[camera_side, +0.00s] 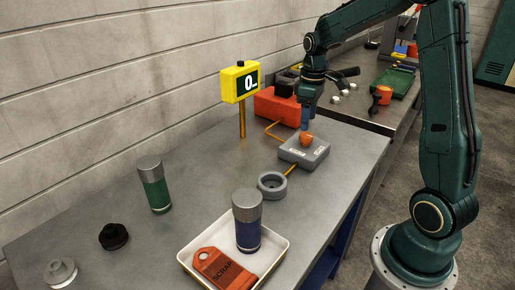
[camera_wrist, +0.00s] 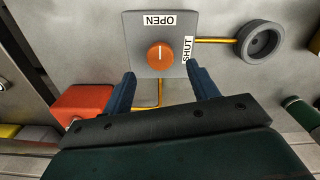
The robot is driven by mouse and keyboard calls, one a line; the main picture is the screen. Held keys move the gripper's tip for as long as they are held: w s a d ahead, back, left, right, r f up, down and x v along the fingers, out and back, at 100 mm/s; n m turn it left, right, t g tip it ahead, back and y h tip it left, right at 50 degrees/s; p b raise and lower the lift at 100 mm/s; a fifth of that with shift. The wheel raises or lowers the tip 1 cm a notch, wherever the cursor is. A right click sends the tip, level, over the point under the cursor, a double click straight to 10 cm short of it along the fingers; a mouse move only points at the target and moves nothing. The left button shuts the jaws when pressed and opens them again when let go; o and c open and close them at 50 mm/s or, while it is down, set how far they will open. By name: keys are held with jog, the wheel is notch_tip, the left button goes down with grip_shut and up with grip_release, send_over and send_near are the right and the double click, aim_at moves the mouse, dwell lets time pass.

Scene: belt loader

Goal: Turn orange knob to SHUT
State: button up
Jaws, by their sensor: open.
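The orange knob (camera_side: 306,140) sits on top of a grey valve box (camera_side: 290,153). In the wrist view the knob (camera_wrist: 160,56) shows a pale pointer line aimed at the OPEN label (camera_wrist: 159,20). The SHUT label (camera_wrist: 188,49) is on the box's right edge in that view. My gripper (camera_side: 305,127) is just above the knob, pointing down. In the wrist view my gripper (camera_wrist: 162,76) has its two blue fingers spread wide and empty, below the knob and to either side of it. No contact with the knob is visible.
Orange pipes link the box to a grey round fitting (camera_side: 272,185) and a red-orange unit (camera_side: 277,106). A yellow display (camera_side: 240,82) on a post stands nearby. A green-bodied canister (camera_side: 154,185) and a white tray (camera_side: 270,262) holding a blue-bodied canister and SCRAP tag are farther forward.

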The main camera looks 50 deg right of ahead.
aim_at(306, 134)
jog(key=shift+f, duration=2.65)
jog(key=shift+c, duration=0.5)
jog(key=c, duration=0.9)
